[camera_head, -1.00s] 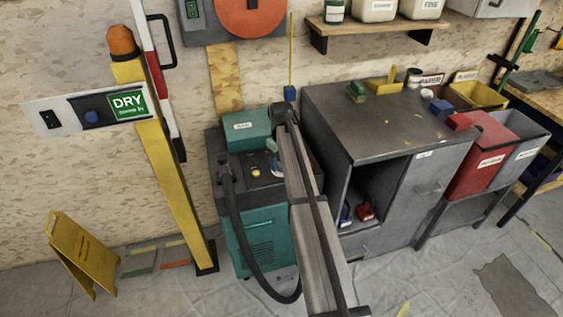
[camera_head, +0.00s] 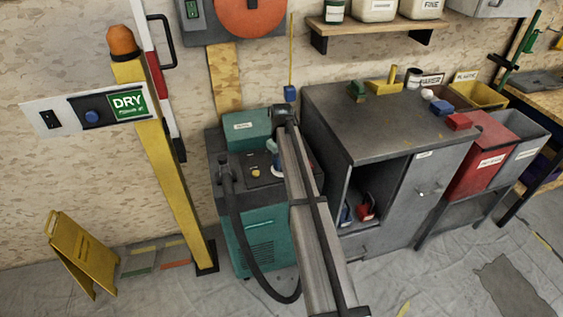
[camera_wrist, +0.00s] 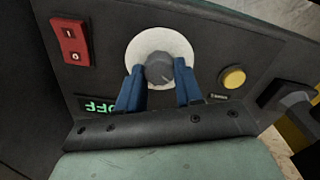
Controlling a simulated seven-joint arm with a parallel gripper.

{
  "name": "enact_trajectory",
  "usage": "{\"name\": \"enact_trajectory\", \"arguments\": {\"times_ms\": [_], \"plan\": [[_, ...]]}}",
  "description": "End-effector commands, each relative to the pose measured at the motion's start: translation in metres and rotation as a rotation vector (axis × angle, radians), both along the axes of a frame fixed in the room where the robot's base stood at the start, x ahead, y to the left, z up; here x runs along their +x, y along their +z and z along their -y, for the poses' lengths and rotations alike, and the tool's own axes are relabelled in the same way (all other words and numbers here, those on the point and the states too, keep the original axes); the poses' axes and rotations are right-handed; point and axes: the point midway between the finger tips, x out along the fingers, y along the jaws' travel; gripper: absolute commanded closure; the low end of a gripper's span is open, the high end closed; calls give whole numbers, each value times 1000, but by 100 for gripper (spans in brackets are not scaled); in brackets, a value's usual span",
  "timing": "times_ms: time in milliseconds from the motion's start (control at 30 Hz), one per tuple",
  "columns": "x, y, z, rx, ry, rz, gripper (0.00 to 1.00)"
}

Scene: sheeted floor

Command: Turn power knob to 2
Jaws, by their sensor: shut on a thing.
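The power knob (camera_wrist: 158,67) is a round grey knob on a white dial disc (camera_wrist: 141,43) in the wrist view. My gripper (camera_wrist: 160,72) has its two blue fingers on either side of the knob, shut on it. The dial's markings are too small to read. A display (camera_wrist: 99,107) on the panel reads OFF in green, upside down in this view. In the head view, the knob is on top of the teal and black machine (camera_head: 247,235), and my arm and gripper (camera_head: 274,153) largely hide it.
A red rocker switch (camera_wrist: 70,42) and a yellow button (camera_wrist: 233,77) flank the dial. A black hose (camera_head: 240,237) hangs at the machine's front. A grey cabinet (camera_head: 415,190) stands close on the right, and a yellow post (camera_head: 172,180) on the left.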

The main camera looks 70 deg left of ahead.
Motion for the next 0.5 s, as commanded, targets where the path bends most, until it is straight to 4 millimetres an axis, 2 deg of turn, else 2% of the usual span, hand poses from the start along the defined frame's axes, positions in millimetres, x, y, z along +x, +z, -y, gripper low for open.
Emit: {"name": "enact_trajectory", "arguments": {"times_ms": [267,500], "plan": [[0,0,0,0,-30,-1,95],[0,0,0,-2,-160,-2,95]]}}
